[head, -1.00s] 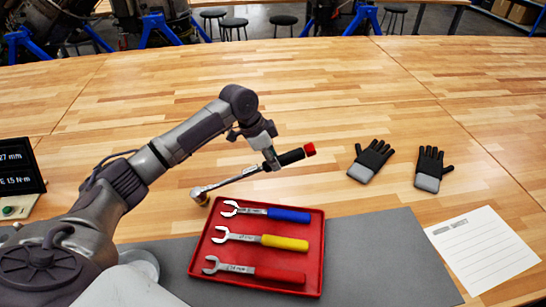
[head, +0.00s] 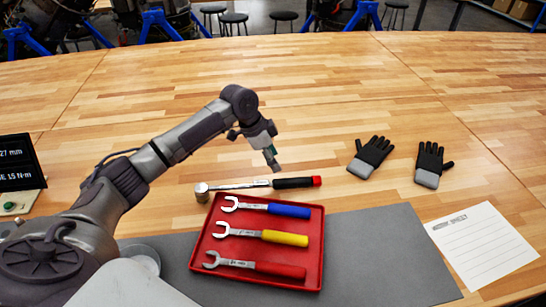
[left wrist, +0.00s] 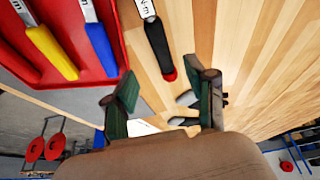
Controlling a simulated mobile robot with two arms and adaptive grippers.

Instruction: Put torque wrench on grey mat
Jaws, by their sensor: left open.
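The torque wrench (head: 293,183) has a silver shaft and a black handle with a red end. In the head view it lies almost level across the picture, on bare wood just behind the red tray. Its handle also shows in the left wrist view (left wrist: 157,42). My left gripper (head: 272,163) is above the wrench near the handle, apart from it. In the left wrist view its two fingers (left wrist: 165,103) are spread with nothing between them. The grey mat (head: 375,255) lies nearer to me, partly under the tray. My right gripper is not in view.
The red tray (head: 194,262) holds blue, yellow and red wrenches and covers part of the mat. The mat's right part is bare. Two black-grey gloves (head: 371,157) (head: 431,163) lie behind it, and a white sheet (head: 484,250) is at the right. A dark display (head: 18,164) stands left.

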